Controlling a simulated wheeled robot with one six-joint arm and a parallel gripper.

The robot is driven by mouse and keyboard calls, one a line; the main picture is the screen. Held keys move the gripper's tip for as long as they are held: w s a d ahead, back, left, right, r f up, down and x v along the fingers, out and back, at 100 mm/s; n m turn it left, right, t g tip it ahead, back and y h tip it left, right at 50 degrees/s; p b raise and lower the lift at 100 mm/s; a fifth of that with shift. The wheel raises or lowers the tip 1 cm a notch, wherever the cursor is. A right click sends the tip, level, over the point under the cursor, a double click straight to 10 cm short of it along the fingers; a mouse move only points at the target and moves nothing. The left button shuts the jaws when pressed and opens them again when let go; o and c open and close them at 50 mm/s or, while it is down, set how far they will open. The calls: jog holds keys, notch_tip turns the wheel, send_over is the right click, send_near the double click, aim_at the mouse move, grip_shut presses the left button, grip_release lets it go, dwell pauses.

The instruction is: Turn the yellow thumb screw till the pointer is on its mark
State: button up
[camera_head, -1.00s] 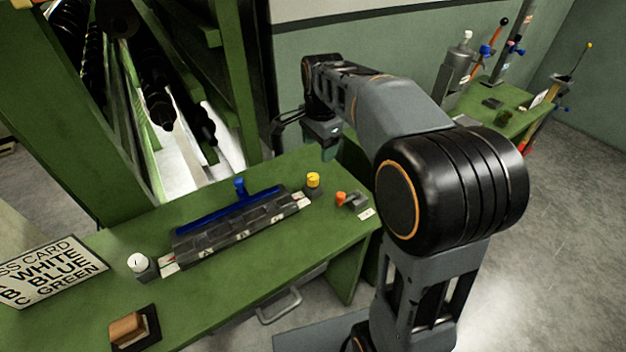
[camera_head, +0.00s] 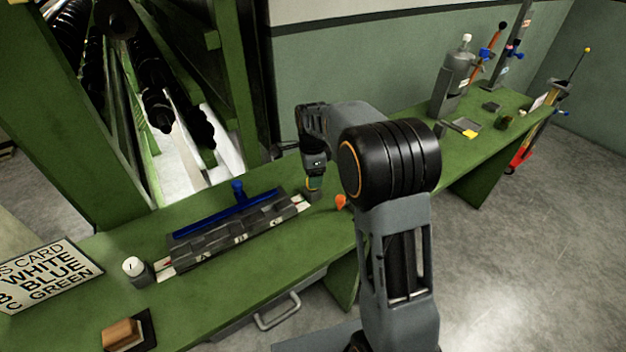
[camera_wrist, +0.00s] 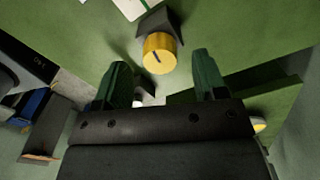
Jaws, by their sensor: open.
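The yellow thumb screw (camera_wrist: 160,52) shows in the wrist view on a dark block, with a short dark line on its face. My gripper (camera_wrist: 160,82) is open, its two green fingers spread on either side below the screw in the picture, with nothing between them touching it. In the head view my gripper (camera_head: 314,186) points down at the right end of the grey block (camera_head: 240,232) and mostly hides the screw.
A blue bar with a knob (camera_head: 238,190) lies along the block. A white-topped knob (camera_head: 133,267) stands at the left end. An orange knob (camera_head: 341,202) is close right of my gripper. A sponge-like brown block (camera_head: 122,334) and a lettered sign (camera_head: 45,270) are at left.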

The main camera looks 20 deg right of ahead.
jog(key=shift+f, duration=1.25)
jog(key=shift+c, duration=0.4)
